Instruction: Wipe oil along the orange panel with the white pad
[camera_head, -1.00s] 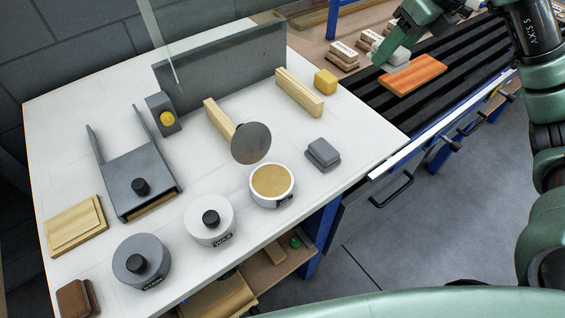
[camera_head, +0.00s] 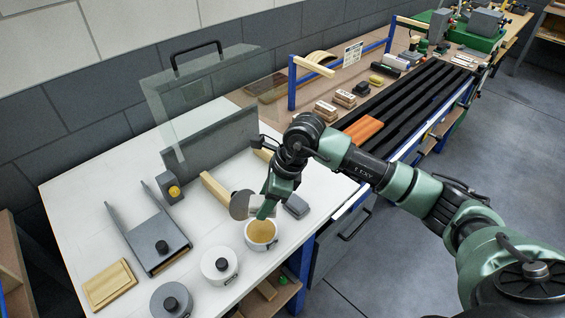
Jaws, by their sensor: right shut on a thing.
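The orange panel (camera_head: 363,131) lies on the black slatted bench bed (camera_head: 408,107), well behind and right of my right gripper. My right gripper (camera_head: 266,211) points down at the round white pot (camera_head: 261,241), which holds a golden-brown liquid. Its fingertips are at the far rim of the pot. It is shut on the white pad, which is mostly hidden by the fingers; I cannot tell whether it touches the liquid. My left gripper is not in view.
A grey round disc (camera_head: 239,205) stands just left of my right gripper. A grey block (camera_head: 296,206) is right of it. A white lidded pot (camera_head: 220,264) and dark lidded pot (camera_head: 171,301) stand in front. A clear upright screen (camera_head: 200,100) rises behind.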

